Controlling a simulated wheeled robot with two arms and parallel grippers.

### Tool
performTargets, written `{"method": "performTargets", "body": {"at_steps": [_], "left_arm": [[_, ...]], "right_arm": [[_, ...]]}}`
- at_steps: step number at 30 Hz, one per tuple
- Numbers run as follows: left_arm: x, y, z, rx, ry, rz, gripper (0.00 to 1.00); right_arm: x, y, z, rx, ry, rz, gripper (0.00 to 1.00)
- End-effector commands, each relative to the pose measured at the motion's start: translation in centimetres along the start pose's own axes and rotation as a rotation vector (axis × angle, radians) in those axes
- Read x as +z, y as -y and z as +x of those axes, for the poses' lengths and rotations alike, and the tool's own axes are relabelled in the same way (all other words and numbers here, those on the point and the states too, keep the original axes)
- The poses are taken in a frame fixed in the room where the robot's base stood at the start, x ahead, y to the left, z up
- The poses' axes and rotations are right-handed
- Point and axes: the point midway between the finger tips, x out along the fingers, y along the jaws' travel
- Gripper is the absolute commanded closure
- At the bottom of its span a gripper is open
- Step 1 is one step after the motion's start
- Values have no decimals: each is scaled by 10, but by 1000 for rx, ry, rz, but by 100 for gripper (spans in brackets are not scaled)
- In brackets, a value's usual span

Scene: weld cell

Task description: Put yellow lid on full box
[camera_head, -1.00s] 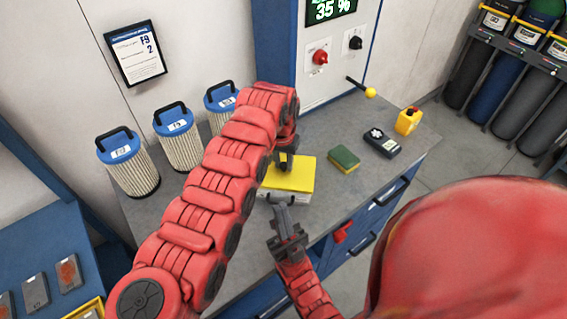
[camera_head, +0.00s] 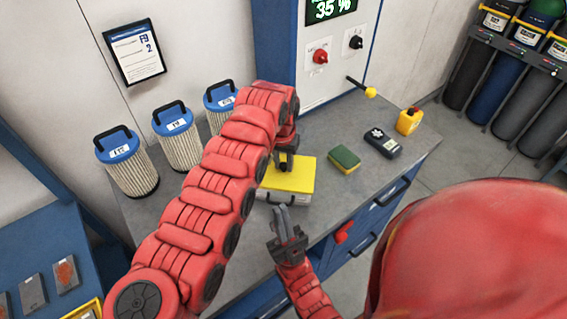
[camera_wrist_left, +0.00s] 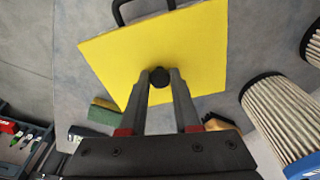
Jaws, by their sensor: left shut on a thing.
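The yellow lid (camera_head: 296,178) is a flat square plate with a dark round knob, lying on top of the box (camera_head: 290,198). Only the box's pale front side with a handle shows below it; its inside is hidden. My left gripper (camera_head: 284,165) is above the lid, shut on the knob. In the left wrist view the fingers (camera_wrist_left: 160,80) close around the knob of the lid (camera_wrist_left: 205,45), and a dark handle sticks out past one edge. My right gripper (camera_head: 280,212) is in front of the box, apart from it; its fingers look close together.
Several blue-topped filters (camera_head: 127,160) stand on the left of the grey bench (camera_head: 240,243). The cabinet with a yellow-knobbed lever (camera_head: 370,92) is behind.

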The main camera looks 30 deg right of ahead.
Motion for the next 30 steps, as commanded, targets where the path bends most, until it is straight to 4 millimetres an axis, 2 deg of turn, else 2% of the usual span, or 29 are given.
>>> {"method": "performTargets", "body": {"at_steps": [30], "left_arm": [[0, 0, 0, 0, -1, 0, 100]], "right_arm": [[1, 0, -9, 0, 0, 0, 100]]}}
